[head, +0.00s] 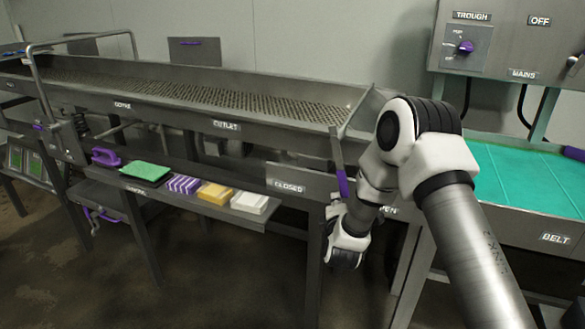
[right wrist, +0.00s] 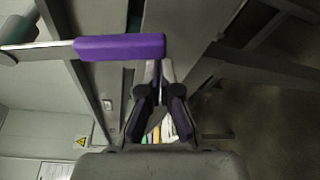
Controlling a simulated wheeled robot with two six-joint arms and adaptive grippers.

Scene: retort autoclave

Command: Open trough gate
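The trough gate's lever has a purple grip (head: 342,183) on a metal bar. It stands upright beside the CLOSED plate (head: 289,187), to the left of the partly hidden OPEN plate (head: 389,210). My right gripper (head: 335,212) is just below the grip in the head view, mostly hidden by my own wrist. In the right wrist view the purple grip (right wrist: 120,47) lies across, just beyond the fingertips of my right gripper (right wrist: 157,68). The fingertips are close together, with nothing visible held between them. Contact with the grip cannot be told. My left gripper is out of view.
The long trough (head: 225,97) with its perforated bed runs behind the lever. A shelf (head: 160,198) to the left holds a green pad (head: 146,171) and several coloured blocks. A teal belt (head: 525,180) and a control box (head: 510,40) are on the right.

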